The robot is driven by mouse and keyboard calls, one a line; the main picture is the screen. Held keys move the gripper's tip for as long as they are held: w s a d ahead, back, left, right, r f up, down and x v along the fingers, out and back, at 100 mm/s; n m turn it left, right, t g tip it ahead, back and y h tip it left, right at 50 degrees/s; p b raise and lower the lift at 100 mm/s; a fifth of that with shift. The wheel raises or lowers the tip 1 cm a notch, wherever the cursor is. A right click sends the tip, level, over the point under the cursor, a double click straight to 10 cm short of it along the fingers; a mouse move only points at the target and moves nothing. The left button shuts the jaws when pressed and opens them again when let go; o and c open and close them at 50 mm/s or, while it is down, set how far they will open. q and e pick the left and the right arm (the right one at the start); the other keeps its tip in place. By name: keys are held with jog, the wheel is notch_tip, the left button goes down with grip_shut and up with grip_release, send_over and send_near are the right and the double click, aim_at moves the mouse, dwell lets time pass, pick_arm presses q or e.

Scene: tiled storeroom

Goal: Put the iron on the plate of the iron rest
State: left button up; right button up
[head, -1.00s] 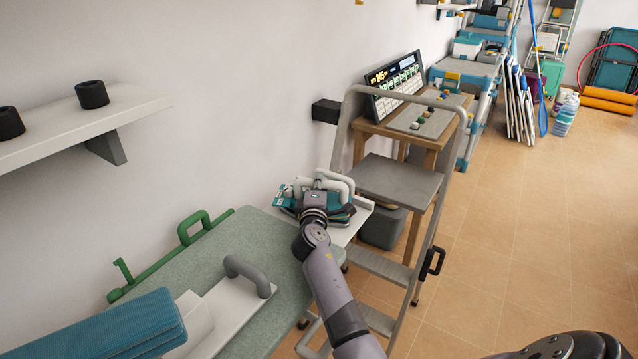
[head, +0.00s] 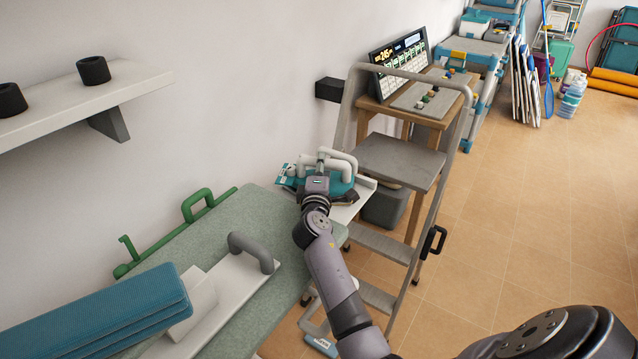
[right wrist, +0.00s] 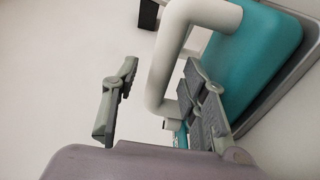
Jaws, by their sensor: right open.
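The iron (head: 342,186) has a teal body and a thick pale handle. In the head view it is at the white plate of the iron rest (head: 365,197), beyond the green board; my gripper hides much of the contact between them. My right gripper (head: 317,187) is at the iron's handle. In the right wrist view the right gripper (right wrist: 160,68) is open, with one finger left of the pale handle (right wrist: 163,62) and the other between the handle and the teal body (right wrist: 262,50). My left gripper is not in view.
The green board (head: 255,205) carries a white piece with a grey handle (head: 255,250) and blue pads (head: 95,315). A grey step ladder (head: 400,160) stands close on the right. A teal-and-white item (head: 320,345) lies low beside my arm. Tiled floor is free at right.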

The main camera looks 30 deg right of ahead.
jog(key=v, duration=0.9)
jog(key=shift+s, duration=0.1)
